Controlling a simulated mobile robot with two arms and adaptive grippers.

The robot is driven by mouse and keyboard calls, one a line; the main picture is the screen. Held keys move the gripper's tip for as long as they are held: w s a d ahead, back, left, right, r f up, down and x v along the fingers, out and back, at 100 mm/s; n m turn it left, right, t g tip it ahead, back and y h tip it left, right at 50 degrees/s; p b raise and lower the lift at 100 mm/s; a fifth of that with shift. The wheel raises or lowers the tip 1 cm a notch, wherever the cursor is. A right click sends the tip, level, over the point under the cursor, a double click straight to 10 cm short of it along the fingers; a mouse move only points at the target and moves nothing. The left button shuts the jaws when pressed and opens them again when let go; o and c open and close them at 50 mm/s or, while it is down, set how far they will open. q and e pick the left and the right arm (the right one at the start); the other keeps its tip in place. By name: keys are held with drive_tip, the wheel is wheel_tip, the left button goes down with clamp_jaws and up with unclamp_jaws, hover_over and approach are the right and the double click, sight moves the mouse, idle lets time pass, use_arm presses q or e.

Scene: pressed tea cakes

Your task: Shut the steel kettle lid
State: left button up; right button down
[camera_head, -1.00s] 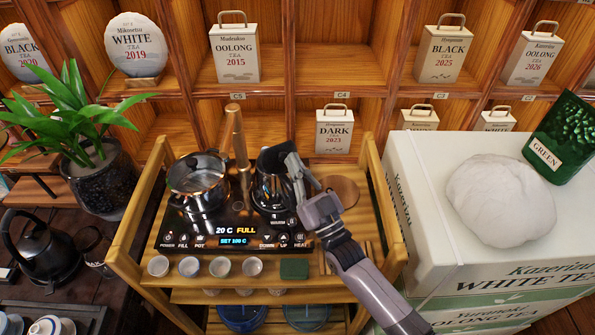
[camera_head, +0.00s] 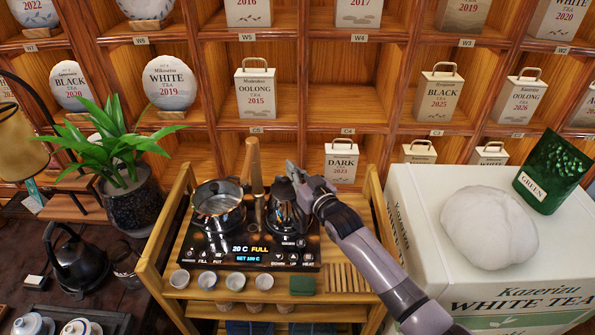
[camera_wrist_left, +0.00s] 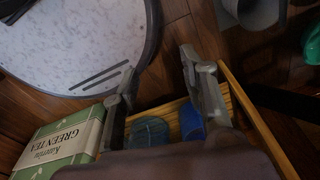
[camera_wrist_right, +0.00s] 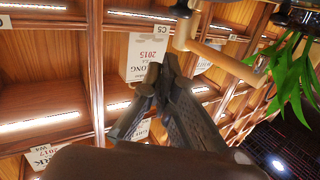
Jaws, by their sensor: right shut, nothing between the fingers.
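The steel kettle (camera_head: 283,215) stands on the right side of the black control panel (camera_head: 248,250) in the head view. Its lid looks down on the kettle's top, but my gripper covers part of that area, so I cannot tell if it is fully seated. My right gripper (camera_head: 294,170) is shut and empty, just above and to the right of the kettle's top. It also shows shut in the right wrist view (camera_wrist_right: 169,68), where the kettle is out of sight. My left gripper (camera_wrist_left: 160,68) is open and empty in the left wrist view.
A glass pot (camera_head: 218,208) sits left of the kettle, with a wooden post (camera_head: 255,165) between them. Several small cups (camera_head: 207,281) line the wooden cart's front. A white crate (camera_head: 480,275) stands at the right, a potted plant (camera_head: 130,200) at the left, shelves behind.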

sight(287, 185)
drive_tip(key=shift+w+a, duration=0.25)
drive_tip(key=shift+w, duration=0.1)
drive_tip(key=shift+w+a+f+g+h, duration=0.1)
drive_tip(key=shift+w+f+g+h, duration=0.15)
drive_tip(key=shift+g, duration=0.35)
drive_tip(key=shift+w+a+f+b, duration=0.15)
drive_tip(key=shift+w+f+b, duration=0.05)
drive_tip(key=shift+f+b, duration=0.1)
drive_tip(key=shift+w+a+f, duration=0.15)
drive_tip(key=shift+w+f, duration=0.05)
drive_tip(key=shift+w, duration=0.1)
use_arm(q)
drive_tip(key=shift+s+a+f+b, duration=0.25)
drive_tip(key=shift+s+f+b, duration=0.35)
drive_tip(key=shift+f, duration=0.3)
use_arm(e)
drive_tip(key=shift+w+a+f, duration=0.2)
drive_tip(key=shift+w+f, duration=0.05)
drive_tip(key=shift+w, duration=0.1)
use_arm(q)
drive_tip(key=shift+w, duration=0.1)
use_arm(e)
drive_tip(key=shift+r, duration=0.1)
